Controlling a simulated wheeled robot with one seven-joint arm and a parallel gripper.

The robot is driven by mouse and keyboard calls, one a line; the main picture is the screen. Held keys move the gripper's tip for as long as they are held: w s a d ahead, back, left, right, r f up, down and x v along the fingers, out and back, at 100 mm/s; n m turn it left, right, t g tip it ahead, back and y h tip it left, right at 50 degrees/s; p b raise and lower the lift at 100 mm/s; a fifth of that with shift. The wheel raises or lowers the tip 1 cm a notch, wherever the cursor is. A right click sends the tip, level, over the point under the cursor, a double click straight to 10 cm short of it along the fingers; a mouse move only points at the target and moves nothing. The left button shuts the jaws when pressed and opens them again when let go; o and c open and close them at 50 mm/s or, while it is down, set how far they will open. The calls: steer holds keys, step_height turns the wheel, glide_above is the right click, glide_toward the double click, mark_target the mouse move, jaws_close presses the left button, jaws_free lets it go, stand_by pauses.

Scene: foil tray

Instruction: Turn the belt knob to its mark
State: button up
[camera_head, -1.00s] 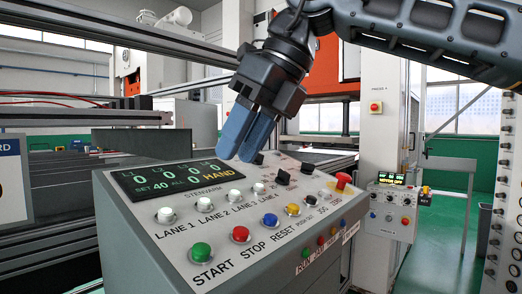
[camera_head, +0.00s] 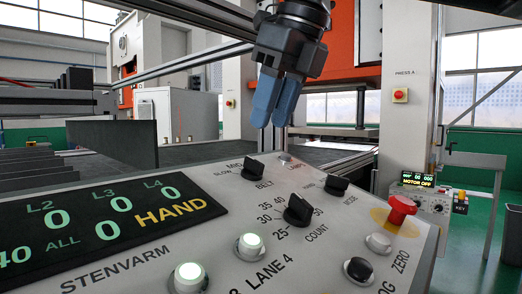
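The belt knob (camera_head: 254,168) is a black knob at the back of the sloped control panel (camera_head: 190,250), with BELT printed in front of it and SLOW and MID to its left and behind. I cannot make out where its pointer stands. My gripper (camera_head: 271,122) hangs above and slightly right of the belt knob in the picture, its two blue fingers pointing down, apart from the panel. The fingers look close together with a narrow gap, but their opening is unclear from this angle. No object shows between them.
The black COUNT knob (camera_head: 298,211) and MODE knob (camera_head: 337,185) stand right of the belt knob. A red mushroom button (camera_head: 401,208) sits at the right. Lit white lane buttons (camera_head: 249,246) are in front. A display (camera_head: 110,222) reading HAND fills the left.

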mark_target(257, 161)
steer(key=shift+p+x, duration=0.8)
steer(key=shift+x, duration=3.1)
steer(key=shift+c, duration=0.4)
jaws_close()
